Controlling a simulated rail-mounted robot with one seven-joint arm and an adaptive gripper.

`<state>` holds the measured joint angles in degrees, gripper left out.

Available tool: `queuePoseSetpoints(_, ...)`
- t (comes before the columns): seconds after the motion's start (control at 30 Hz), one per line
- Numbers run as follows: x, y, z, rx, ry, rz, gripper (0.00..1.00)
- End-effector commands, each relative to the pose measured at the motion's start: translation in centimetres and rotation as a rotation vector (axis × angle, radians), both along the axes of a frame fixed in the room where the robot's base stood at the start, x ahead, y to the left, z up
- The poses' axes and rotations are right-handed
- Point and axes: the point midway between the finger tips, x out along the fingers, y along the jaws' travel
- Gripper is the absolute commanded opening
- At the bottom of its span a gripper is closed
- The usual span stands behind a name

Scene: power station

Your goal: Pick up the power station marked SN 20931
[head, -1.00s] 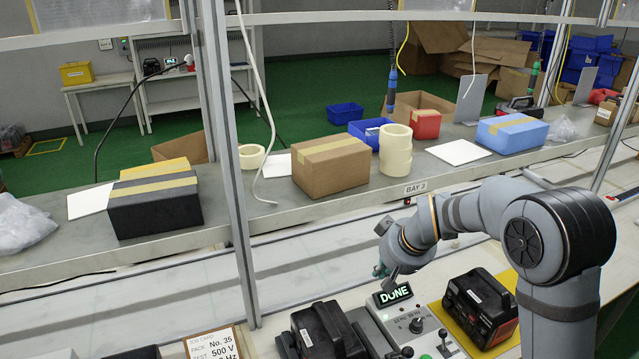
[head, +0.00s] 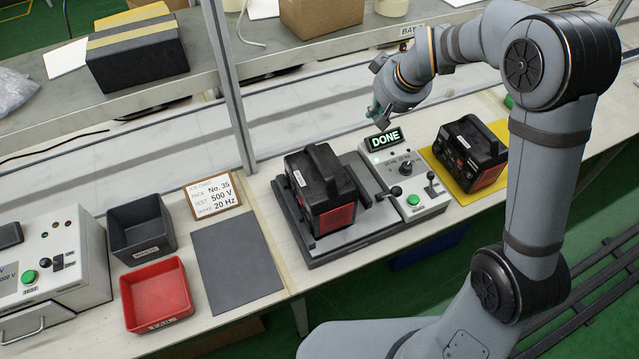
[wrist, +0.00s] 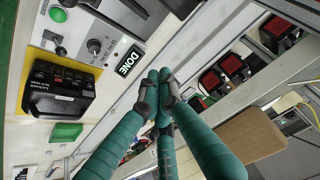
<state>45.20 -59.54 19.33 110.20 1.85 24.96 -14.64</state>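A black and red power station (head: 322,192) with a top handle sits on the grey platform of the test panel. A second black and red power station (head: 470,152) sits on the yellow mat (head: 447,183) to its right. I cannot read SN 20931 on either one. My gripper (head: 378,116) is above the back of the test panel, apart from both stations. In the wrist view its teal fingers (wrist: 159,98) meet at their tips with nothing between them.
The test panel (head: 410,175) has levers, a knob and a lit DONE display (head: 385,139). A job card (head: 212,196), a grey mat (head: 238,252), a dark tray (head: 140,236) and a red tray (head: 157,296) are left. Several red-and-black units (wrist: 232,66) show in the wrist view.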

Motion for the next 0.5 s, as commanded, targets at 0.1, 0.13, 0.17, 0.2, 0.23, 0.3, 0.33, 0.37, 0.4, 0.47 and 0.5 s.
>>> queuePoseSetpoints(0.1, 0.0, 0.0, 0.0, 0.0, 0.0, 0.0, 0.0)
queuePoseSetpoints(0.13, 0.0, 0.0, 0.0, 0.0, 0.0, 0.0, 0.0)
queuePoseSetpoints(0.17, 0.0, 0.0, 0.0, 0.0, 0.0, 0.0, 0.0)
queuePoseSetpoints(0.2, 0.0, 0.0, 0.0, 0.0, 0.0, 0.0, 0.03)
queuePoseSetpoints(0.23, 0.0, 0.0, 0.0, 0.0, 0.0, 0.0, 0.04)
queuePoseSetpoints(0.3, 0.0, 0.0, 0.0, 0.0, 0.0, 0.0, 0.08)
queuePoseSetpoints(0.33, 0.0, 0.0, 0.0, 0.0, 0.0, 0.0, 0.1)
queuePoseSetpoints(0.37, 0.0, 0.0, 0.0, 0.0, 0.0, 0.0, 0.12)
queuePoseSetpoints(0.4, 0.0, 0.0, 0.0, 0.0, 0.0, 0.0, 0.14)
queuePoseSetpoints(0.47, 0.0, 0.0, 0.0, 0.0, 0.0, 0.0, 0.18)
queuePoseSetpoints(0.5, 0.0, 0.0, 0.0, 0.0, 0.0, 0.0, 0.2)
